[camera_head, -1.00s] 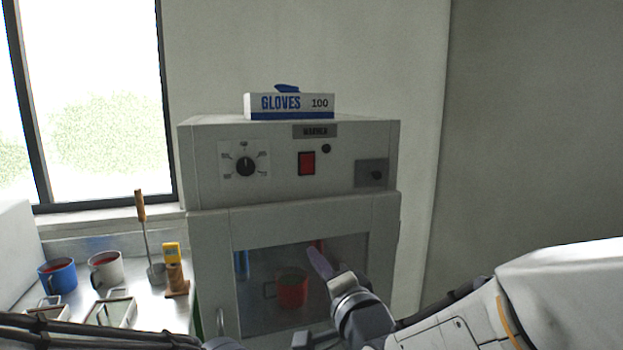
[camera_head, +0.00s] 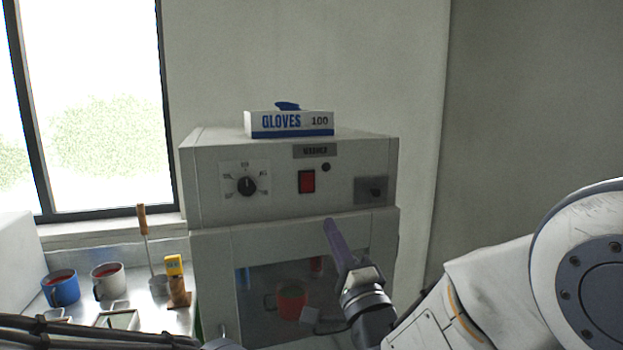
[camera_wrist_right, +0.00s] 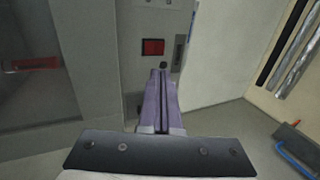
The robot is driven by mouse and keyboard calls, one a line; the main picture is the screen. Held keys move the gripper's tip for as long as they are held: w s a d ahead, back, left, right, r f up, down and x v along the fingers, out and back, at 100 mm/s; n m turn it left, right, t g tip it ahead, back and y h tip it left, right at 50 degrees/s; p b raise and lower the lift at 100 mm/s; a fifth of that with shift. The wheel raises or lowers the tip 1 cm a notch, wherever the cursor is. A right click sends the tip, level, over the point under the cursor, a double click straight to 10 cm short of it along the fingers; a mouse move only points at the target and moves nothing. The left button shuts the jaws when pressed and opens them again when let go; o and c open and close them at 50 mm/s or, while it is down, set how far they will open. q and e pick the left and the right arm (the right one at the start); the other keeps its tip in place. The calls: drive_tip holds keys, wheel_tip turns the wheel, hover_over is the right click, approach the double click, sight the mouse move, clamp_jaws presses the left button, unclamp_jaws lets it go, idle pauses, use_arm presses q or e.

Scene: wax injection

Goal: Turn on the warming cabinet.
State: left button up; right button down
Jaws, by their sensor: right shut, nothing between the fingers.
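The warming cabinet (camera_head: 210,215) is a pale grey box with a glazed door. Its front panel has a red rocker switch (camera_head: 307,182), a black dial (camera_head: 246,186) and a small dark indicator (camera_head: 326,167). The indicator looks unlit. My right gripper (camera_head: 329,223) is shut and empty, its purple fingers pointing up in front of the cabinet, below and slightly right of the switch. In the right wrist view the red switch (camera_wrist_right: 153,47) lies just beyond the fingertips (camera_wrist_right: 161,73), with a gap visible. My left arm shows at the bottom left; its gripper is out of view.
A gloves box (camera_head: 290,123) sits on the cabinet's top. A red mug (camera_head: 292,302) shows behind the door glass. Wall stands at right.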

sight(307, 178)
drive_tip(key=p+x, duration=0.9)
drive_tip(key=x, duration=0.3)
drive_tip(key=shift+r, duration=0.2)
drive_tip(key=shift+w+a+r, duration=0.1)
drive_tip(key=shift+w, duration=0.35)
drive_tip(key=shift+a, duration=0.1)
